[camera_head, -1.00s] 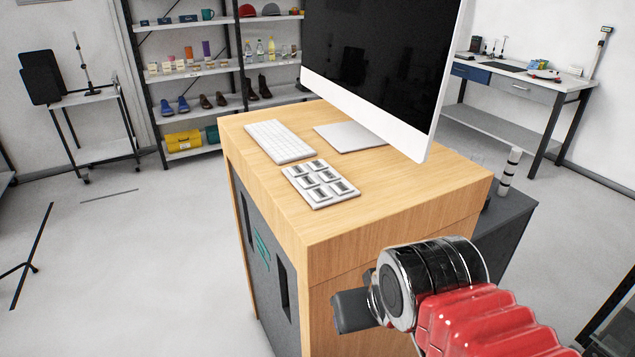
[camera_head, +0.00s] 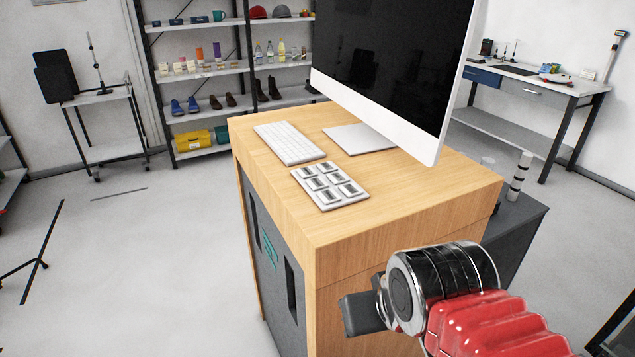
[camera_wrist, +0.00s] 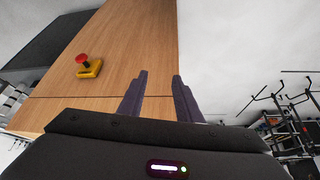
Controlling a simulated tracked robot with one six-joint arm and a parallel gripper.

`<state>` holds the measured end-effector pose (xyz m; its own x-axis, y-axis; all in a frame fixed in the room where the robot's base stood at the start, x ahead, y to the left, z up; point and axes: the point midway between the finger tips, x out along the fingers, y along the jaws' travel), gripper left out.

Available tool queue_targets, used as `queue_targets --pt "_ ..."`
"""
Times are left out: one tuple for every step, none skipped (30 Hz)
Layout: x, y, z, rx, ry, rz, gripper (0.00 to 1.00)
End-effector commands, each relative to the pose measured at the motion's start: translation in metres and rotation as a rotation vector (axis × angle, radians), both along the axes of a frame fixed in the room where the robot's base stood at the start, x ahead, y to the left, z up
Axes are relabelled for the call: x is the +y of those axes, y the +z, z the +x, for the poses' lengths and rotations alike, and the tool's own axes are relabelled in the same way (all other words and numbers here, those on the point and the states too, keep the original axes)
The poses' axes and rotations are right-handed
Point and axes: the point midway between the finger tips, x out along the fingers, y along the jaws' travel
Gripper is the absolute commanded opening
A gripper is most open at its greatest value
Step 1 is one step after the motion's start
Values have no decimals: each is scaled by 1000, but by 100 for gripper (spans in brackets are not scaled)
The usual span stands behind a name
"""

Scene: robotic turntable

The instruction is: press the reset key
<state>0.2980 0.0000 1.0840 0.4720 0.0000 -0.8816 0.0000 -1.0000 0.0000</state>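A pale grey pad with several raised rectangular keys (camera_head: 328,184) lies on the wooden desk top in the head view. Any lettering on the keys is too small to read, so I cannot tell which one is the reset key. My gripper (camera_head: 362,314) is in front of the desk's near side, lower than the top and apart from the pad. In the wrist view the two dark fingers of my gripper (camera_wrist: 160,74) stand apart with nothing between them. The key pad is not visible in the wrist view.
A white keyboard (camera_head: 289,144) and a large monitor (camera_head: 392,70) stand on the wooden desk (camera_head: 400,215) beside the pad. A red button on a yellow base (camera_wrist: 88,66) sits on a wooden surface in the wrist view.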

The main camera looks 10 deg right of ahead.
Motion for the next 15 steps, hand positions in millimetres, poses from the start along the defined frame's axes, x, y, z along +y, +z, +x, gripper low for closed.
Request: queue_targets --pt "0 0 0 0 0 0 28" --pt "0 0 0 0 0 0 26" --pt "0 0 0 0 0 0 23" --pt "0 0 0 0 0 0 21" --pt "0 0 0 0 0 0 18" --pt "0 0 0 0 0 0 16" --pt "0 0 0 0 0 0 14" --pt "0 0 0 0 0 0 12" --pt "0 0 0 0 0 0 9" --pt "0 0 0 0 0 0 7" --pt "0 0 0 0 0 0 4" --pt "0 0 0 0 0 0 2" --pt "0 0 0 0 0 0 0" --pt "0 0 0 0 0 0 0" --pt "0 0 0 0 0 0 0"
